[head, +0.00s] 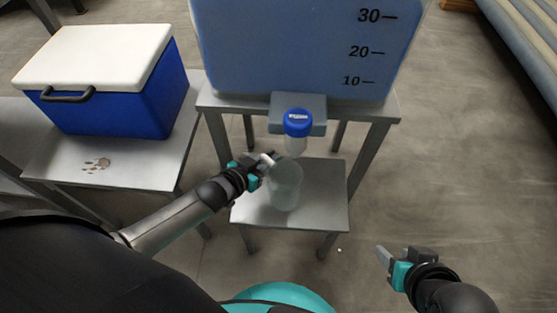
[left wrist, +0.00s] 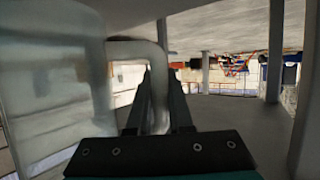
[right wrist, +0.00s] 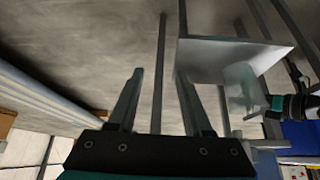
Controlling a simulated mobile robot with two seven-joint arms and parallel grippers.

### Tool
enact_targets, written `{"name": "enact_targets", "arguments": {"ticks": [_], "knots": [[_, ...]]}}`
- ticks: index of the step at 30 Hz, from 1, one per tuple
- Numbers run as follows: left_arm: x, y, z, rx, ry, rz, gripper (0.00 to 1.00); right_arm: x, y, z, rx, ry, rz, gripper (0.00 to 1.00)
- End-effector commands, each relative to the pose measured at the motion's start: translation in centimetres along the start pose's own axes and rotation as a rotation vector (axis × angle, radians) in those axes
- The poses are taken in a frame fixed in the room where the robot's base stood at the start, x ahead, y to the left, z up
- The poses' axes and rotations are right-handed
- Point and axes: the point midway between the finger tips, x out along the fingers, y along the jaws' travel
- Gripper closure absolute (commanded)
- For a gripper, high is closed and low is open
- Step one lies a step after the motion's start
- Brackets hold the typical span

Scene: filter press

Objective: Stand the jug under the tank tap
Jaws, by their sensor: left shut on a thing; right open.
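The translucent jug (head: 285,187) is upright at the small low table (head: 328,207) below the tank (head: 300,45). The tap (head: 297,123), with a blue round top, sticks out from the tank's grey block above the jug. My left gripper (head: 266,163) is shut on the jug's handle, which shows in the left wrist view (left wrist: 130,50). Whether the jug's base touches the tabletop cannot be told. My right gripper (head: 390,257) is open and empty, off to the right over the floor; its two fingers show apart in the right wrist view (right wrist: 158,100).
The tank's stand legs (head: 368,158) flank the low table.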

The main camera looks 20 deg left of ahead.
Motion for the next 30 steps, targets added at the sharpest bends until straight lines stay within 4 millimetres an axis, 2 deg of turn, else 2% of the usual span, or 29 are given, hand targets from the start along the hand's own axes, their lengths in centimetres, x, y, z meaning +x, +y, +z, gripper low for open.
{"name": "enact_targets", "arguments": {"ticks": [1,6,16,30], "knots": [[0.9,0.0,-0.2,-0.001,0.003,0.000,1.00,0.6,-0.4,-0.2,-0.003,0.037,-0.011,0.50],[2.0,0.0,-0.8,-0.002,0.001,0.000,1.00,1.4,-1.4,-1.4,-0.007,0.134,-0.038,0.50],[3.2,0.0,-1.3,-0.001,0.002,0.000,1.00,2.0,-2.4,-2.3,-0.007,0.221,-0.062,0.50],[4.0,0.0,1.1,0.000,0.001,0.000,1.00,2.7,-5.8,-4.7,0.017,0.543,-0.157,0.50]]}}
